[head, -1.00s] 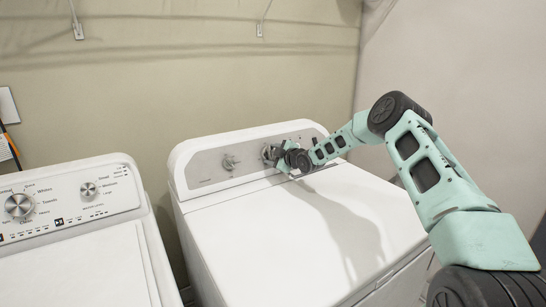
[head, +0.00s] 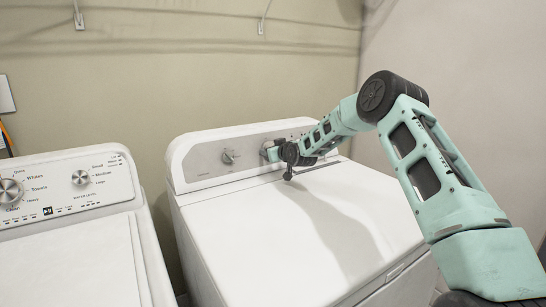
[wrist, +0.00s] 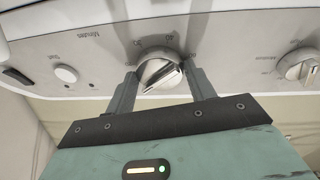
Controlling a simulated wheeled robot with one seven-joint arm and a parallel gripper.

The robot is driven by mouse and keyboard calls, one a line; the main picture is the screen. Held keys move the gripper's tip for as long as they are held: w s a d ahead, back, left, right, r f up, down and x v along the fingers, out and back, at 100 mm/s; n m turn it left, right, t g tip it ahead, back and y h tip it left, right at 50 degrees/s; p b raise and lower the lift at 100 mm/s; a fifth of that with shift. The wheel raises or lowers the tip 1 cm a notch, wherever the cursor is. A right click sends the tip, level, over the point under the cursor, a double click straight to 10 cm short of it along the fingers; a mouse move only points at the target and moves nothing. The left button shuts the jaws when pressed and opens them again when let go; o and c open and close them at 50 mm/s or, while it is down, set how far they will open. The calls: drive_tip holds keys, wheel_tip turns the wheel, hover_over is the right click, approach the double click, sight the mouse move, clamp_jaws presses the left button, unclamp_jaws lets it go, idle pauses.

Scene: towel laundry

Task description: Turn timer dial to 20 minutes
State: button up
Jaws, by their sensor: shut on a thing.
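The timer dial (wrist: 160,75), a round silver knob with a raised bar grip, is on the dryer's control panel in the wrist view. Numbers and small marks ring it, and the word "Minutes" is printed upside down to its left. The bar is slanted; which end is the pointer I cannot tell. My gripper (wrist: 162,86) has one finger at each side of the dial and is shut on it. In the head view my gripper (head: 268,153) is at the panel's middle and hides the dial.
A second knob (head: 228,156) is left of my gripper on the dryer panel; the wrist view shows a knob (wrist: 300,67) at right and a Start button (wrist: 65,74) at left. The dryer's white top (head: 250,225) is clear. A washer (head: 70,240) stands at left.

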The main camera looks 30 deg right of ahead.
drive_tip(key=m+h+b, duration=0.1)
drive_tip(key=m, duration=0.4)
drive_tip(key=shift+a+g, duration=0.15)
drive_tip(key=shift+g, duration=0.25)
drive_tip(key=shift+w+r+m+g+h, duration=0.1)
drive_tip(key=shift+m+g+h, duration=0.2)
drive_tip(key=shift+m, duration=1.1)
drive_tip(key=shift+r+m+g+h, duration=0.1)
drive_tip(key=shift+m+g+h, duration=0.15)
drive_tip(key=shift+m, duration=1.15)
drive_tip(key=o, duration=1)
drive_tip(key=shift+c, duration=0.2)
drive_tip(key=b+v, duration=0.3)
drive_tip(key=v, duration=1.4)
drive_tip(key=shift+s, duration=0.25)
